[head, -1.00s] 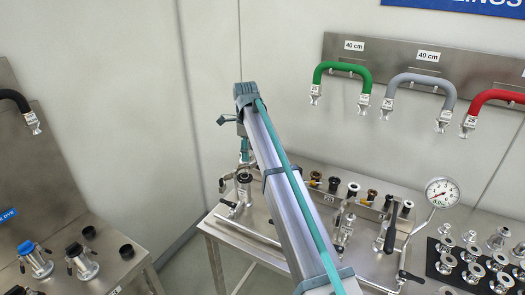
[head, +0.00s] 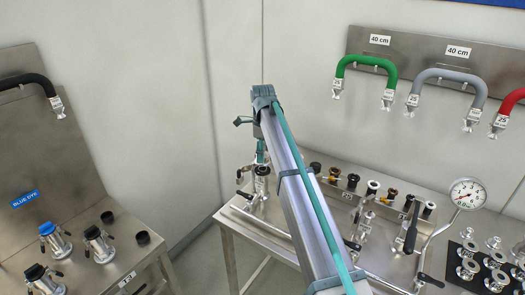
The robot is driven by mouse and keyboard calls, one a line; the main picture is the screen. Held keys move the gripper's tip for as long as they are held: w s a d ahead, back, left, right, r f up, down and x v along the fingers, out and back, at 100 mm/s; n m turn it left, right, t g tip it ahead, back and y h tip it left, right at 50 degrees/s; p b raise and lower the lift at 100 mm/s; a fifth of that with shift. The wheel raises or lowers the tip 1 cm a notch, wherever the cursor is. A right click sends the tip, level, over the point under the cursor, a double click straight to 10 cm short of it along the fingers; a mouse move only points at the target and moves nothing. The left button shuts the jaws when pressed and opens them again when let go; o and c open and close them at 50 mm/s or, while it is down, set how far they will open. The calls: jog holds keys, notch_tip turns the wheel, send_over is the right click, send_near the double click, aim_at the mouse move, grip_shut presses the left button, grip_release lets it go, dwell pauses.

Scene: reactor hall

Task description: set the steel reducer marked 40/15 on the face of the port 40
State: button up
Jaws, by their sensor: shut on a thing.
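My gripper (head: 261,158) is small and far off in the head view, below the far end of my arm. It points down over a steel port fitting (head: 262,186) at the left end of the steel bench. The gripper is shut on a small steel piece, taken to be the reducer. The piece is mostly hidden and its 40/15 mark cannot be read. The fitting below has a dark clamp handle at its side. Its number cannot be read, and I cannot tell whether the piece touches its face.
The bench (head: 240,232) carries several valves and a pressure gauge (head: 467,193). Several steel fittings stand on a black mat (head: 455,262) at right. Green (head: 366,62) and grey (head: 447,76) hoses hang behind. A second bench (head: 125,262) with blue- and black-topped couplings stands left.

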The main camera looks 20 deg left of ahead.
jog(key=shift+f+b, duration=0.55)
jog(key=shift+f, duration=1.05)
jog(key=o, duration=1.2)
jog(key=shift+f, duration=0.1)
